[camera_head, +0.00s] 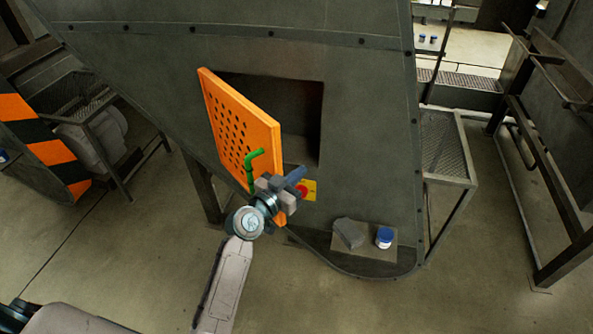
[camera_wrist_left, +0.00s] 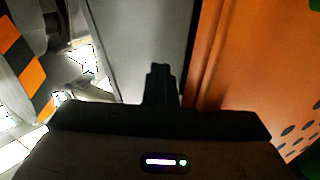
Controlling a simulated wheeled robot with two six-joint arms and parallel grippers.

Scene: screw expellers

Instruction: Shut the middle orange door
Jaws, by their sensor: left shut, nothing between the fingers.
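The orange door (camera_head: 226,116) is a perforated panel standing ajar from a dark rectangular opening (camera_head: 300,110) in the grey machine. A bent green handle (camera_head: 251,165) sits on its face near the lower free edge. My left gripper (camera_head: 298,174) is shut and empty, at the door's lower right edge; its wrist covers part of the lower door. In the left wrist view, its closed dark fingers (camera_wrist_left: 160,82) point ahead, with the orange door (camera_wrist_left: 258,60) close on the right. I cannot tell whether they touch it. My right gripper is not in view.
A yellow plate with a red button (camera_head: 309,190) is on the machine just beyond the gripper. A ledge below holds a grey block (camera_head: 348,232) and a blue-white jar (camera_head: 384,237). A mesh platform (camera_head: 444,145) stands right. An orange-black striped panel (camera_head: 42,145) is left.

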